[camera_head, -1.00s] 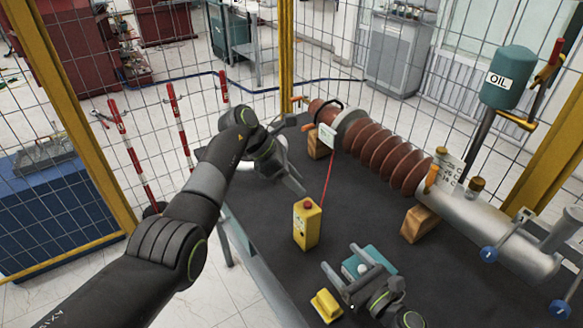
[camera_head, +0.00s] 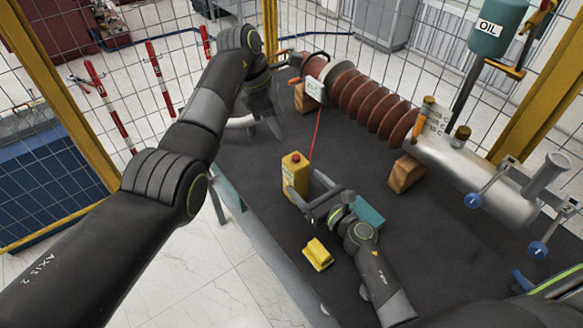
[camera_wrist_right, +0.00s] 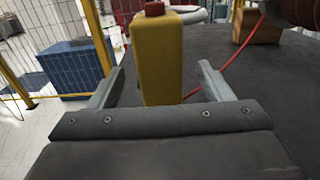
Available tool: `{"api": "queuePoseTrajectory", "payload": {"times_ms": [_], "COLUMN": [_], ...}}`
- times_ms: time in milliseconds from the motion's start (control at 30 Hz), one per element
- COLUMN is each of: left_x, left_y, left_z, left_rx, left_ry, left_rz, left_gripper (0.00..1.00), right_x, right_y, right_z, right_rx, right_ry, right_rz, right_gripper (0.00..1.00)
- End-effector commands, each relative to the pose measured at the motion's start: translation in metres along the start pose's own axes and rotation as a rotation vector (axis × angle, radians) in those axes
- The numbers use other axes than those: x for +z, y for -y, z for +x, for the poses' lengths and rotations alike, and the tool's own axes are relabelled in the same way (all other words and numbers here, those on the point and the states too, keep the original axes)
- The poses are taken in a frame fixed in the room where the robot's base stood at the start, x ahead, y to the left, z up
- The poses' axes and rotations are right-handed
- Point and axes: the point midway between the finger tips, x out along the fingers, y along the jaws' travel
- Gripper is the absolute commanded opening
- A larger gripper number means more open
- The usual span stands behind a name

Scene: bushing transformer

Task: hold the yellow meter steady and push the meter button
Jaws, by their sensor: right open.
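The yellow meter (camera_head: 296,174) stands upright on the dark table, with a red button (camera_head: 295,157) on top. A red lead runs from it toward the brown bushing. My right gripper (camera_head: 303,204) is open at the meter's near side. In the right wrist view the meter (camera_wrist_right: 157,60) stands between the two open fingers (camera_wrist_right: 158,88), with a gap on either side; the button (camera_wrist_right: 155,8) shows at the top edge. My left gripper (camera_head: 278,128) is behind the meter, near the table's far left edge; its fingers are too unclear to judge.
The ribbed brown bushing (camera_head: 370,100) and grey metal cylinder rest on wooden blocks (camera_head: 405,173) at the right. A teal box (camera_head: 368,214) is partly hidden behind my right arm. A small yellow block (camera_head: 318,254) lies in front. A wire fence stands behind the table.

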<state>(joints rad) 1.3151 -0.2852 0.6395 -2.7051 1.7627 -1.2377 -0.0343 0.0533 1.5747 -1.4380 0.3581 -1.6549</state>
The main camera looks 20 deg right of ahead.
Motion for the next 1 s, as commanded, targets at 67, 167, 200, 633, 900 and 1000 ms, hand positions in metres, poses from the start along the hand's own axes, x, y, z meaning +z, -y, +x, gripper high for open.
{"api": "queuePoseTrajectory", "payload": {"times_ms": [67, 167, 200, 633, 900, 1000], "left_x": [0.000, 0.000, 0.000, 0.000, 0.000, 0.000], "left_y": [0.000, 0.000, 0.000, 0.000, 0.000, 0.000], "left_z": [0.000, 0.000, 0.000, 0.000, 0.000, 0.000], "left_rx": [0.000, 0.000, 0.000, 0.000, 0.000, 0.000], "left_ry": [0.000, 0.001, 0.001, 0.001, 0.001, 0.001], "left_rz": [0.000, 0.000, 0.000, 0.000, 0.000, 0.000], "left_gripper": [0.36, 0.36, 0.36, 0.36, 0.36, 0.36], "right_x": [0.001, 0.001, 0.001, 0.000, 0.000, 0.000], "right_y": [-0.001, 0.000, 0.000, 0.000, 0.000, 0.000], "right_z": [0.018, 0.036, 0.042, 0.072, 0.071, 0.071], "right_rx": [0.001, 0.000, 0.000, 0.000, 0.000, 0.000], "right_ry": [0.002, 0.001, 0.001, 0.000, 0.000, 0.000], "right_rz": [0.000, 0.000, 0.000, -0.001, 0.000, 0.000], "right_gripper": [0.73, 0.73, 0.73, 0.73, 0.62, 0.49]}}
